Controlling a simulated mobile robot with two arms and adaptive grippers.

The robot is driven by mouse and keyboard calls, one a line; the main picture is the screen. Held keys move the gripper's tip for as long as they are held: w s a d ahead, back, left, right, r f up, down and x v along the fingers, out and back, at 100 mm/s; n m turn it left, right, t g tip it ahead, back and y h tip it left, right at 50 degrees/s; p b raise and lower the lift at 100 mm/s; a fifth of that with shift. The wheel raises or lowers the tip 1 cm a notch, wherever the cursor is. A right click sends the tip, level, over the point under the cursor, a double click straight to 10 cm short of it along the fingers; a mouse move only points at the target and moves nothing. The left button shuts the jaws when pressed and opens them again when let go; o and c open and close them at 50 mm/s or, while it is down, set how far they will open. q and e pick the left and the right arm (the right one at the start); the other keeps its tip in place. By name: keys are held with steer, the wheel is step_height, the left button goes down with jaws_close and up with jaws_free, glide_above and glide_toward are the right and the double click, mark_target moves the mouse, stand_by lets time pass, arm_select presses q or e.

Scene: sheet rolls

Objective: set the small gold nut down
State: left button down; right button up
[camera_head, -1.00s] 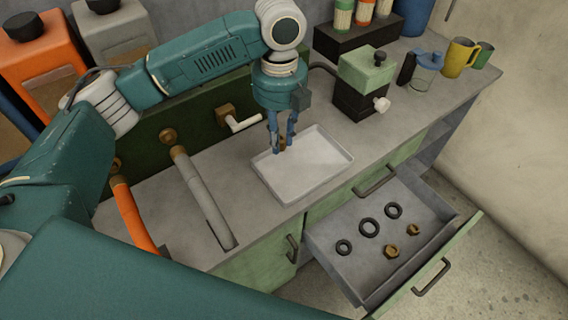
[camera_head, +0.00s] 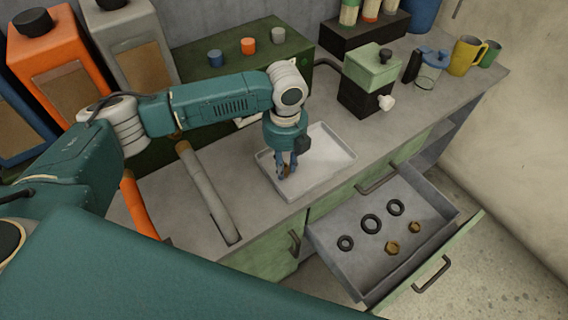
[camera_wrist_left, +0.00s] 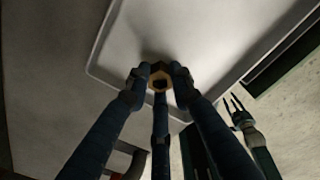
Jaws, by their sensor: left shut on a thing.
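The small gold nut (camera_wrist_left: 160,78) is between the fingertips of my left gripper (camera_wrist_left: 159,74) in the left wrist view. In the head view, my left gripper (camera_head: 286,172) points down over the left front part of the white tray (camera_head: 330,165). Its fingers are shut on the nut, which shows only as a small brown spot there. I cannot tell whether the nut touches the tray floor. My right gripper (camera_wrist_left: 235,108) shows small and dark at the right of the left wrist view, its fingers apart and empty.
An open drawer (camera_head: 330,248) below holds several black rings and gold nuts. A grey pipe (camera_head: 205,190) and an orange pipe (camera_head: 137,208) are left of the tray. A green-and-black block (camera_head: 368,75) stands behind it. The tray's right side is clear.

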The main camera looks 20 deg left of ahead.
mark_target(285, 166)
arm_select(q)
steer(key=shift+f, duration=0.1)
steer(key=c, duration=1.5)
jaws_free()
step_height(285, 166, up, 12)
steer(key=shift+d+r+b, duration=0.1)
steer(key=shift+r+b, duration=0.05)
steer(key=shift+b, duration=0.65)
